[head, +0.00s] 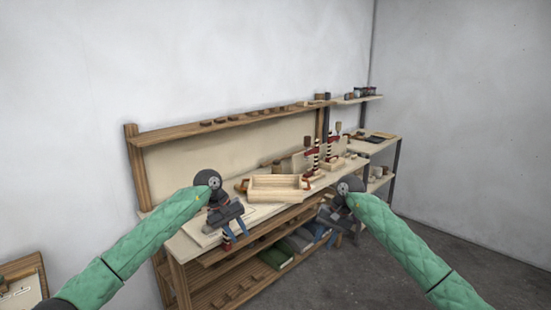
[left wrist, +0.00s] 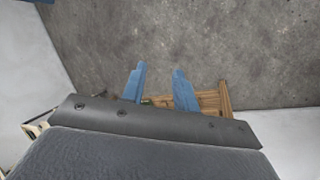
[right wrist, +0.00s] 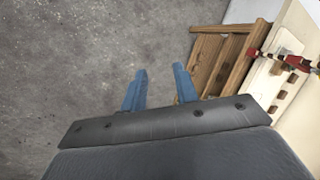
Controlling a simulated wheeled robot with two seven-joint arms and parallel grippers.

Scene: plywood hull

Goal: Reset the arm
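My left arm comes in from the left in the head view, and my left gripper (head: 229,226) hangs in front of the workbench's near left part. In the left wrist view its two blue fingers (left wrist: 160,88) stand apart with nothing between them. My right arm comes in from the right, and my right gripper (head: 335,222) is in front of the bench's right part. In the right wrist view its two blue fingers (right wrist: 159,88) are also apart and empty, with grey floor behind them.
The wooden workbench (head: 190,246) stands against the wall and holds a wooden tray (head: 275,194). Red-and-dark clamp-like items (head: 314,160) stand behind the tray. A narrow shelf (head: 230,124) carries small blocks. Folded dark items (head: 275,254) lie on the lower shelf. Grey floor (head: 400,270) at right is free.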

